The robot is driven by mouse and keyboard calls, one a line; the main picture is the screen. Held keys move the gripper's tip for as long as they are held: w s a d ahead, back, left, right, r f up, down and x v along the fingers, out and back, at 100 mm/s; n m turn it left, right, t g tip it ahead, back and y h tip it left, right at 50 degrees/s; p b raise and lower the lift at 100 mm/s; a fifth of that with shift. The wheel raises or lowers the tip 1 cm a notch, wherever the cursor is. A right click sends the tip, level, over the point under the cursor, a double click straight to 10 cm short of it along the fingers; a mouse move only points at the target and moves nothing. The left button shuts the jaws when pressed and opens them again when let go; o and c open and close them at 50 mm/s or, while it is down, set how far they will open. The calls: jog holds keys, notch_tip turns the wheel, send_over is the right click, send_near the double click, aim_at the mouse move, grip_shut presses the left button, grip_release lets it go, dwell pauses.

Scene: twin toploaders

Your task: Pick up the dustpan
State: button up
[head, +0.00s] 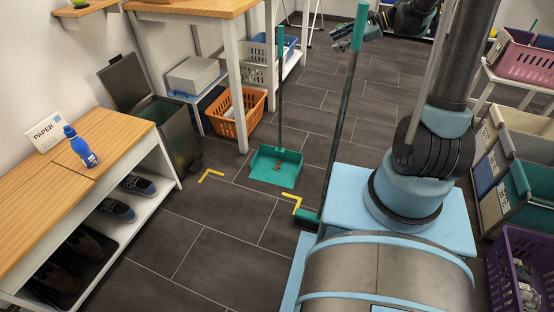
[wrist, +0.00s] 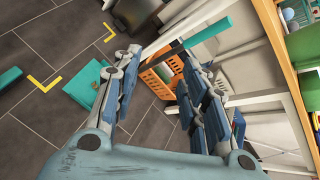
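The teal dustpan (head: 276,166) stands on the dark tiled floor between two yellow corner marks, its long handle upright with a teal grip (head: 280,38) on top. In the wrist view its pan (wrist: 84,88) is at the left and its teal grip (wrist: 208,30) is at the upper middle. My gripper (head: 345,40) is to the right of the grip in the head view, partly behind the broom handle. In the wrist view my gripper (wrist: 161,58) has its fingers spread, with nothing held. The dustpan's shaft runs past beyond the fingertips, partly hidden by the left finger.
A teal broom (head: 308,216) stands upright close to my base, right of the dustpan. An orange basket (head: 237,112), a table (head: 243,80) and an open bin (head: 173,132) are behind and left. A bench (head: 100,165) lines the left. Floor in front of the dustpan is clear.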

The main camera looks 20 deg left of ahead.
jog(key=w+a+f+m+g+y, duration=0.1)
jog(key=w+a+f+m+y, duration=0.15)
jog(key=w+a+f, duration=0.35)
jog(key=m+g+y, duration=0.1)
jog(key=m+y, duration=0.2)
jog(key=y, duration=0.1)
send_near(280, 54)
jog(key=shift+h, duration=0.25)
jog(key=shift+s+a, duration=0.1)
jog(key=shift+a, duration=5)
jog(key=shift+c, duration=0.6)
grip_shut()
